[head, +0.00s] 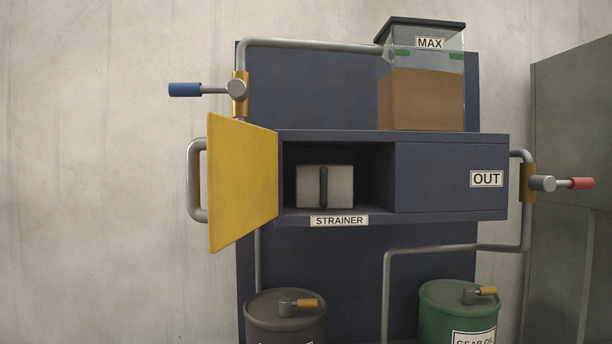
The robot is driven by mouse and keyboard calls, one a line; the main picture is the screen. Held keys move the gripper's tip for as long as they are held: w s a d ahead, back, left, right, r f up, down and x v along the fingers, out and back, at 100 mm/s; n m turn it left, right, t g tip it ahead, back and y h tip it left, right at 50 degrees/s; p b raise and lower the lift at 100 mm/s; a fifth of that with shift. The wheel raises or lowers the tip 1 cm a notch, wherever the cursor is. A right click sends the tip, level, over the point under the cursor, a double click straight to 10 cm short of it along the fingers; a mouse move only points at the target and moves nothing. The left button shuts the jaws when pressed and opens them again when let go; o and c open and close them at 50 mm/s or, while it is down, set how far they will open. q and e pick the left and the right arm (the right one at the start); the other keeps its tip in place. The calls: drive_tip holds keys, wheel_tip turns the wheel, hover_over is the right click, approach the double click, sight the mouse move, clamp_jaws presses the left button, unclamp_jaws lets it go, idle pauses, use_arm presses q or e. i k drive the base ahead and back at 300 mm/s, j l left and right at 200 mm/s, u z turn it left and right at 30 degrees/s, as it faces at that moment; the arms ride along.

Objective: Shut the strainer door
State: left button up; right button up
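The yellow strainer door (242,183) stands wide open, swung out to the left of the dark blue strainer box (452,178). Its grey bar handle (195,180) is on the door's left side, facing away from the opening. Inside the open compartment sits a light grey block (341,187) with a dark upright handle. A label reading STRAINER (339,221) is below the opening. Neither of my grippers is in the head view.
A blue-handled valve (187,89) is above the door, and a red-handled valve (579,183) is at right. A tank of brown liquid (428,98) stands on the box. A dark drum (284,322) and a green drum (458,314) stand below. Open space lies left of the door.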

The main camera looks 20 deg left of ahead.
sight(242, 157)
drive_tip(key=j, duration=0.7)
drive_tip(key=k+j+z, duration=0.15)
drive_tip(key=j, duration=0.55)
